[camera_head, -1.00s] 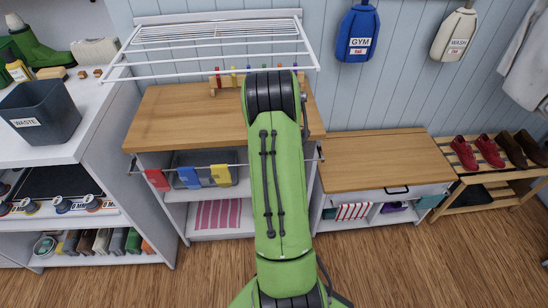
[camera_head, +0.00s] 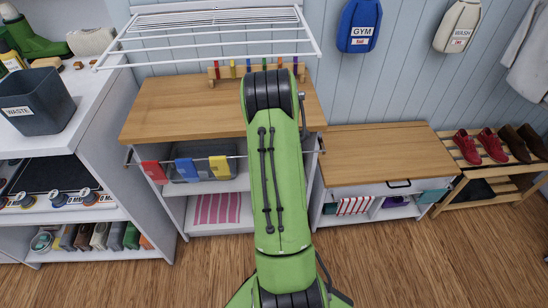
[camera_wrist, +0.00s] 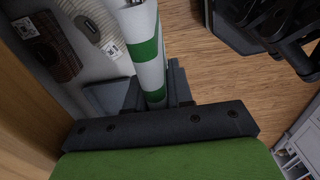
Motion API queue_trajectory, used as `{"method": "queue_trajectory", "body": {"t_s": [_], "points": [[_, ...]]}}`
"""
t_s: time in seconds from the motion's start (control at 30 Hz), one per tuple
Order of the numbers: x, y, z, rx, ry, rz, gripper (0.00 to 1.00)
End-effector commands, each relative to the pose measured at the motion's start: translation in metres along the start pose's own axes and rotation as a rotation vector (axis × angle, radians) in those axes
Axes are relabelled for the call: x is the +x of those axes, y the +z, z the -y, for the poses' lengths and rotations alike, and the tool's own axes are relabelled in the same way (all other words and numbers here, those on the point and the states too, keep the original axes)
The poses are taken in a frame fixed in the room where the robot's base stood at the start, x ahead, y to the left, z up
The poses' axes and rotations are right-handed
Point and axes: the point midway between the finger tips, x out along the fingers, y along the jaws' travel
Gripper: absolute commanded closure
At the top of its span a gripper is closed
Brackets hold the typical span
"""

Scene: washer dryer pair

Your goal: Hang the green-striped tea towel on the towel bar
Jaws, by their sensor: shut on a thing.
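The green-striped tea towel (camera_wrist: 150,52) shows in the wrist view as a narrow white length with green bands, running up from my gripper (camera_wrist: 153,95). My gripper is shut on it. In the head view my green arm hides both the gripper and the tea towel. The towel bar (camera_head: 240,156) is a thin metal rod along the front of the wooden-topped shelf unit. I cannot tell whether the towel touches the bar.
A white drying rack (camera_head: 210,38) juts from the wall above the wooden top (camera_head: 185,111). A white counter with a waste bin (camera_head: 38,103) stands left. A lower cabinet (camera_head: 375,152) and a shoe rack (camera_head: 500,165) stand right. The floor (camera_head: 400,265) in front is clear.

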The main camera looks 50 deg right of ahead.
Motion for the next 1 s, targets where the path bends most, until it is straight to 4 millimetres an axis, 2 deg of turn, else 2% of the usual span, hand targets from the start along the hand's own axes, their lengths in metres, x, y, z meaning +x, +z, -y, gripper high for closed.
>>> {"method": "queue_trajectory", "body": {"t_s": [0.3, 0.53, 0.57, 0.73, 1.0], "points": [[0.013, 0.0, 0.0, 0.0, 0.001, 0.0, 1.0], [0.013, 0.0, 0.0, 0.0, 0.001, 0.0, 1.0], [0.013, 0.0, 0.0, 0.0, 0.001, 0.0, 0.76], [0.013, 0.0, 0.0, 0.0, 0.001, 0.0, 0.5], [0.012, 0.0, 0.0, 0.0, 0.001, 0.0, 0.49]]}}
